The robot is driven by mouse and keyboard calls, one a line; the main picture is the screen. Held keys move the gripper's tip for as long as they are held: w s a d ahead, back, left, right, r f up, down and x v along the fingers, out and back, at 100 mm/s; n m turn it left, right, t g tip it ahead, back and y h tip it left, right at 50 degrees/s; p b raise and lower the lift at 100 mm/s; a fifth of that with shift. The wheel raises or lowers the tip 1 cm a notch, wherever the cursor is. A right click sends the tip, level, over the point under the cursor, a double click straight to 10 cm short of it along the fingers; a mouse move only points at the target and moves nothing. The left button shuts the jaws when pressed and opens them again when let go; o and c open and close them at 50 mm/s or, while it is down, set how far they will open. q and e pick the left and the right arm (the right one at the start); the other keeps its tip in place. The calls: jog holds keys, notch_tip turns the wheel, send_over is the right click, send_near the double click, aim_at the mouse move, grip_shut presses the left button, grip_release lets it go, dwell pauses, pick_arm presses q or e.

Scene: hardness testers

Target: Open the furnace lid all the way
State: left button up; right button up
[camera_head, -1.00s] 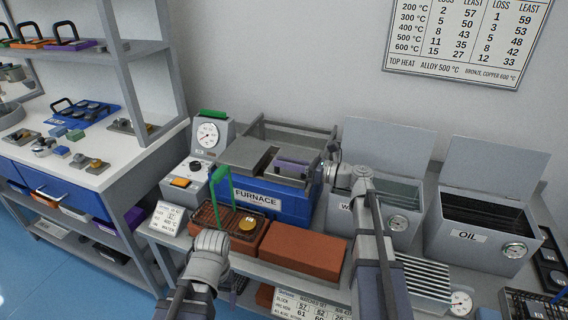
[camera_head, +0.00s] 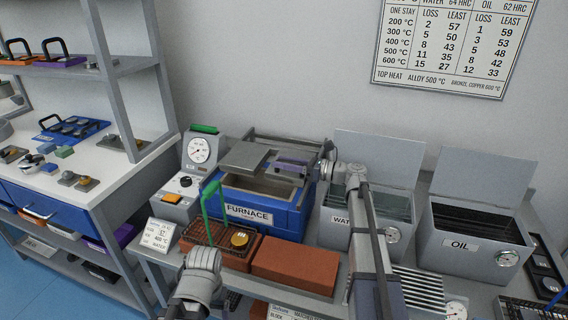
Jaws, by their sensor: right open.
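The blue furnace (camera_head: 262,217) stands on the bench at the middle, with its label facing me. Its grey lid (camera_head: 246,156) sits toward the back of the top, and the front part of the chamber (camera_head: 258,189) shows uncovered. A purple handle piece (camera_head: 291,164) is at the right of the lid. My right gripper (camera_head: 326,149) is open at the furnace's right rear, close to the purple handle; I cannot tell whether it touches it. My left arm is at the bottom left, in front of the bench; its gripper fingers do not show.
A wire basket (camera_head: 221,236) with a green handle and a brass disc sits before the furnace, beside a red-brown brick block (camera_head: 295,268). Water (camera_head: 345,236) and oil (camera_head: 478,248) tanks with raised lids stand right. A gauge unit (camera_head: 199,158) stands left.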

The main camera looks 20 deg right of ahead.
jog(key=v, duration=0.7)
jog(key=shift+s+d, duration=0.25)
jog(key=shift+d, duration=0.1)
